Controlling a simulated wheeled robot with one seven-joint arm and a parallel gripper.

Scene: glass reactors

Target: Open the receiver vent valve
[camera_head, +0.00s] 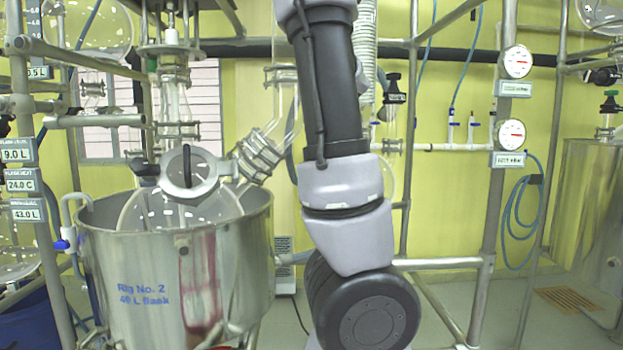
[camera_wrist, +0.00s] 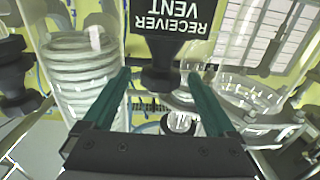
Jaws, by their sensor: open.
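The receiver vent valve shows in the wrist view as a black knob (camera_wrist: 160,78) below a black label plate (camera_wrist: 178,18) reading "RECEIVER VENT" upside down. My gripper (camera_wrist: 160,77) has two green fingers spread apart, one on each side of the knob in the picture. The gap between them holds nothing gripped, and I cannot tell how deep the knob sits between the fingers or whether they touch it. In the head view my arm blocks the gripper, and I cannot make out this valve there.
A white coil in glass (camera_wrist: 82,75) stands left of the fingers, with another black knob (camera_wrist: 15,85) at the far left. Glass with a metal clamp (camera_wrist: 250,100) is at the right. In the head view a steel vessel (camera_head: 130,265) and frame pipes (camera_head: 490,220) flank my arm.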

